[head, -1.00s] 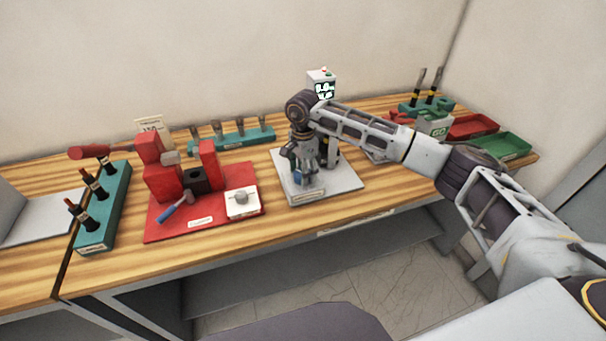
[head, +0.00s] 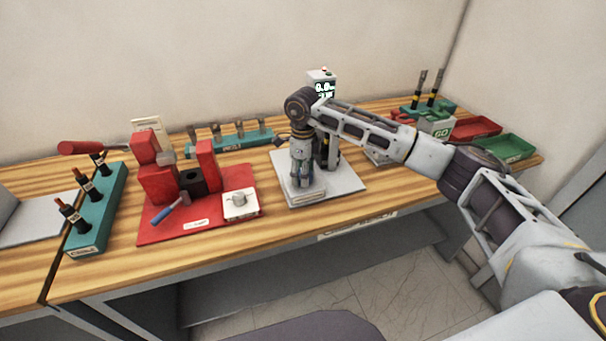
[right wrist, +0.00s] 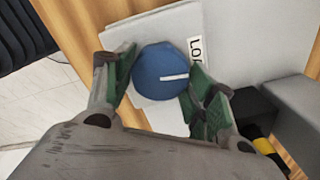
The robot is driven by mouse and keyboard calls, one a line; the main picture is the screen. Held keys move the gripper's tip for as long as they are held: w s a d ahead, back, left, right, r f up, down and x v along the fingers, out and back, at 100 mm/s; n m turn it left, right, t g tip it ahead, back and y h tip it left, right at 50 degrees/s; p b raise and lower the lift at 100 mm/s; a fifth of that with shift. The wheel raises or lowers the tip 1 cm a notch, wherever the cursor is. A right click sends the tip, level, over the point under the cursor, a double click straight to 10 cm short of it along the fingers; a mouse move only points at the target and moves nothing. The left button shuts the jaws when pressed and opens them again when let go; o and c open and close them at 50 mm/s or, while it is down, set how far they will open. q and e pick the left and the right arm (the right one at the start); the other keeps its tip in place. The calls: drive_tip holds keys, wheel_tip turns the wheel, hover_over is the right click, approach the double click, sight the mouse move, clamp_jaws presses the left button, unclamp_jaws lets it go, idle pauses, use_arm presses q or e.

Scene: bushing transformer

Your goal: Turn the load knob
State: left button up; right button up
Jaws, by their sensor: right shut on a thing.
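The load knob (right wrist: 160,72) is a round blue knob with a white pointer line, on a light grey plate (right wrist: 245,35) with a label that begins "LO" in the right wrist view. My right gripper (right wrist: 160,82) is shut on the knob, with green fingertips on either side of it. In the head view my right gripper (head: 302,178) points down over the front of the grey base plate (head: 345,187) and hides the knob. My left gripper is in neither view.
A red fixture (head: 158,182) with a red lever and a white dial block (head: 240,204) stands to the left. Teal racks (head: 100,225) hold dark-tipped parts. A red tray (head: 475,128) and a green tray (head: 512,146) lie at the right. Bare wood runs along the front edge.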

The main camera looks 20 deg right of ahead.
drive_tip(key=shift+m, duration=1.1)
drive_tip(key=shift+m+b, duration=0.4)
drive_tip(key=shift+m, duration=0.6)
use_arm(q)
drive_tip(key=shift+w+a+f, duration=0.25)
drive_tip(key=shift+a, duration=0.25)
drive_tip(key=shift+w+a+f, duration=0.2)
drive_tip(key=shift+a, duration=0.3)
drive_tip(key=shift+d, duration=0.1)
